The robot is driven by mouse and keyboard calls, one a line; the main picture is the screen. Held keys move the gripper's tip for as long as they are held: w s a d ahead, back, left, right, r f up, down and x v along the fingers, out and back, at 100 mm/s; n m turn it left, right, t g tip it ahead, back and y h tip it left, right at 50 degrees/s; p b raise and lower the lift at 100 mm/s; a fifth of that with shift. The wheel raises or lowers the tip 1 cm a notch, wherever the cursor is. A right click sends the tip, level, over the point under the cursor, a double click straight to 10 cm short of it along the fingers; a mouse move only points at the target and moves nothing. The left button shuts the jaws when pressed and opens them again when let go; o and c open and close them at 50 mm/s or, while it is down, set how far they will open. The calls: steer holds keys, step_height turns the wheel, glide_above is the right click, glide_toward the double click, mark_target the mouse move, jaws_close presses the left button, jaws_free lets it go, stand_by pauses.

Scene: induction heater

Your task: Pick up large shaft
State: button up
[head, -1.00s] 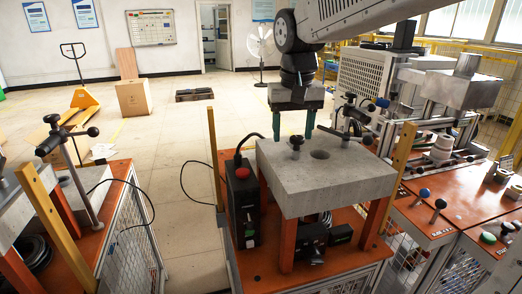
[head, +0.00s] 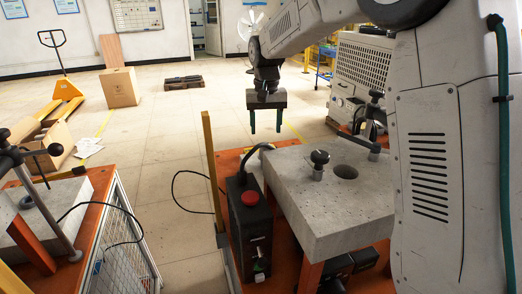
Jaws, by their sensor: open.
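My gripper (head: 266,121) hangs in the upper middle of the head view, pointing down. Its two dark green fingers are apart with nothing between them. It appears above and beyond the far left of a grey stone block (head: 300,215). The block has a round hole (head: 344,172) and a dark knobbed post (head: 319,164) on top. I cannot make out which thing is the large shaft; my arm covers much of the right side.
A black control box with a red button (head: 250,197) stands left of the block. Another bench with a grey slab (head: 65,210) and a clamp stand (head: 45,210) is at left. Open floor lies between the benches.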

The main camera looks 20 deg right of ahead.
mark_target(265, 143)
step_height(265, 143, down, 7)
steer(key=shift+w+a+f, duration=0.15)
steer(key=shift+f, duration=0.05)
steer(key=shift+c, duration=0.4)
steer(key=c, duration=1)
jaws_close()
steer(key=shift+r, duration=0.15)
